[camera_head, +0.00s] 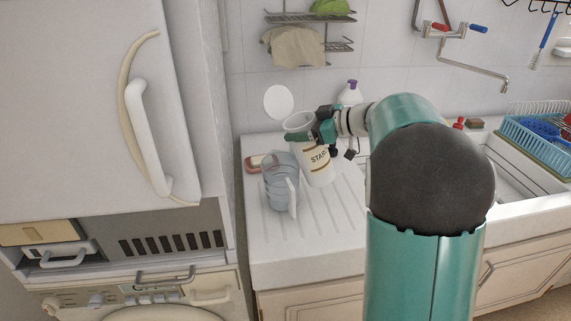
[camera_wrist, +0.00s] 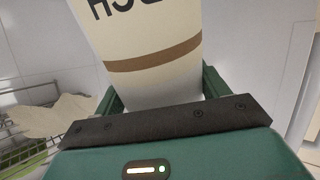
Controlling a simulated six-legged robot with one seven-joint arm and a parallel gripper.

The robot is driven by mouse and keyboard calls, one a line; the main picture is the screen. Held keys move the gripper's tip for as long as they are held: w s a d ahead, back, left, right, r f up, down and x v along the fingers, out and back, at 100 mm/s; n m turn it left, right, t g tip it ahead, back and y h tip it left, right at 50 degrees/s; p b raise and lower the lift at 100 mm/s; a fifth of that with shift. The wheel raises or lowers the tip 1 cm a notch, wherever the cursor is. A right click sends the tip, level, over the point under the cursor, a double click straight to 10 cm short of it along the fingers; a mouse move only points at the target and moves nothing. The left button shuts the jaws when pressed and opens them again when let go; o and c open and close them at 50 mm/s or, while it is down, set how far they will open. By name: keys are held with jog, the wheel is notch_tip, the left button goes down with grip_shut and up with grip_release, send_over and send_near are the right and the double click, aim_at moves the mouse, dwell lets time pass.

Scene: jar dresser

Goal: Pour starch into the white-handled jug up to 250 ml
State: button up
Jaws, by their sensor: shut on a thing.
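The starch jar (camera_head: 319,170) is a white container with brown bands and dark lettering, tilted with its top toward the upper left. My gripper (camera_head: 322,130) is shut on it near its upper part. In the wrist view the jar (camera_wrist: 155,80) fills the middle, between the green fingers. The white-handled jug (camera_head: 279,184) is clear and bluish, upright on the drainboard just left of the jar, its white handle facing front right. The jar stands close beside and partly behind it; I cannot tell whether they touch. The jar's contents and the jug's fill level cannot be made out.
A red soap dish (camera_head: 254,162) lies behind the jug, and a white bottle with a purple cap (camera_head: 350,94) stands at the back. A blue dish rack (camera_head: 540,140) is at the right. The ribbed drainboard (camera_head: 275,240) is free in front. A fridge (camera_head: 80,110) bounds the left.

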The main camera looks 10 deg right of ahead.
jog(key=t+y, duration=0.1)
jog(key=r+m+t+y, duration=0.1)
jog(key=y, duration=0.1)
jog(key=shift+r, duration=0.25)
notch_tip(320, 180, up, 4)
jog(key=shift+f, duration=0.1)
dwell(0.3)
dwell(0.3)
